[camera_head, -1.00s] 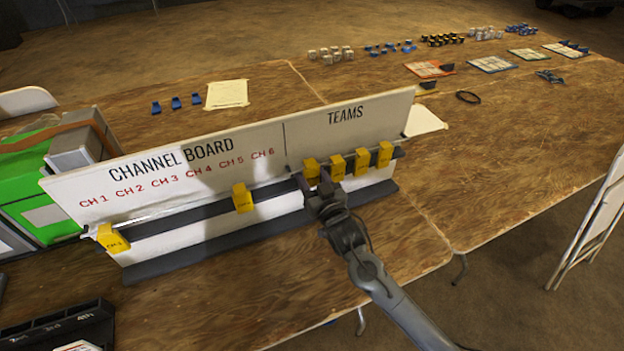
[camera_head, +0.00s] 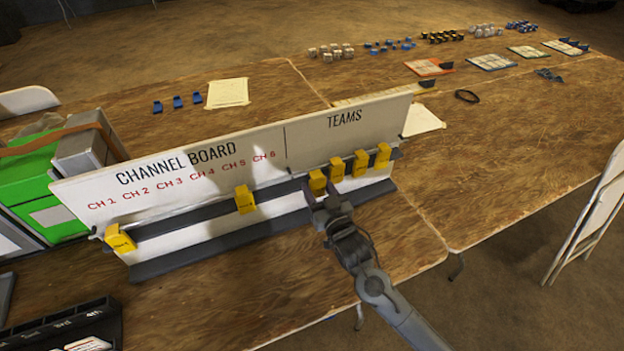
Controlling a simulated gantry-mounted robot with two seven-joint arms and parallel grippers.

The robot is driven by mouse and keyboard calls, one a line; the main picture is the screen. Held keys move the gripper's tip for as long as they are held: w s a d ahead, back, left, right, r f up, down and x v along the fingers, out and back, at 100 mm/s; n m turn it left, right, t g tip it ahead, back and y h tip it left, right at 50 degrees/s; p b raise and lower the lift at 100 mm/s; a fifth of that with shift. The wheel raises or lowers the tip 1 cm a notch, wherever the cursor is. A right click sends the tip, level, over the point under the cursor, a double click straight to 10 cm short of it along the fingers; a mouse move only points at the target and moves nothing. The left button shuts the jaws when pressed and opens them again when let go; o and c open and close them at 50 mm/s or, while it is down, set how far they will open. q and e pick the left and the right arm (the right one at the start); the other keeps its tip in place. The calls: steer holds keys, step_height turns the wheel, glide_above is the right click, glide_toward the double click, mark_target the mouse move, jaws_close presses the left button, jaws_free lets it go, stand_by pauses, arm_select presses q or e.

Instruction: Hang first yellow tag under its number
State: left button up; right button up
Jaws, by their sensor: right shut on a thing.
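The channel board (camera_head: 215,205) stands on the wooden table, with red labels CH 1 to CH 6 on its left part and TEAMS on its right. My right gripper (camera_head: 320,190) is shut on the leftmost yellow tag (camera_head: 317,180) of the TEAMS row, which sits slightly lower than its neighbours. Three more yellow tags (camera_head: 337,168) hang to its right on the rail. One yellow tag (camera_head: 245,200) hangs below about CH 5, and another (camera_head: 120,238) hangs at the far left, around CH 1. My left gripper is not in view.
A green and grey case (camera_head: 45,190) stands close to the board's left end. A dark rack (camera_head: 65,328) is at the near left. Blue pieces (camera_head: 177,103) and a paper sheet (camera_head: 228,93) lie behind the board. The table front is largely clear.

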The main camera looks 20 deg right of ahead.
mark_target(318, 190)
steer(key=shift+s+d+p, duration=0.2)
steer(key=shift+s+p, duration=1.35)
steer(key=shift+s, duration=0.85)
steer(key=shift+s+d+f+p, duration=0.1)
steer(key=shift+s+p, duration=0.25)
steer(key=shift+s, duration=0.35)
